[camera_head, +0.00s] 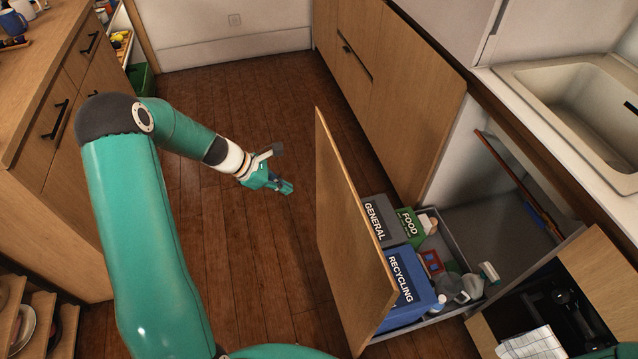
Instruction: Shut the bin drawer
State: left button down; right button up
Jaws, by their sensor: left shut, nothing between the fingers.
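The bin drawer stands pulled out from the cabinet on the right, its wooden front panel (345,235) facing left into the room. Behind the panel sit a grey bin (376,208) labelled GENERAL, a green bin (408,226) labelled FOOD and a blue bin (402,287) labelled RECYCLING, with loose items beside them. My left gripper (288,188) is shut and empty over the floor, a little left of the panel's outer face and apart from it. My right gripper is not in view.
A sink (585,100) is set in the worktop at the upper right. An opening with dark contents and a white checked cloth (533,343) is at the lower right. A wooden counter (50,60) stands on the left. The wooden floor (235,260) between is clear.

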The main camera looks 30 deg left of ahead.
pick_arm(q)
notch_tip(320, 180, up, 2)
jog(key=a+n+t, duration=0.1)
jog(key=a, duration=0.1)
jog(key=p, duration=0.1)
send_near(327, 184)
jog(key=shift+n, duration=0.4)
jog(key=x, duration=0.5)
jog(key=shift+s+f, duration=0.25)
jog(key=shift+f, duration=0.05)
jog(key=shift+w+d+f, duration=0.1)
jog(key=shift+w+d, duration=0.15)
jog(key=shift+w, duration=0.2)
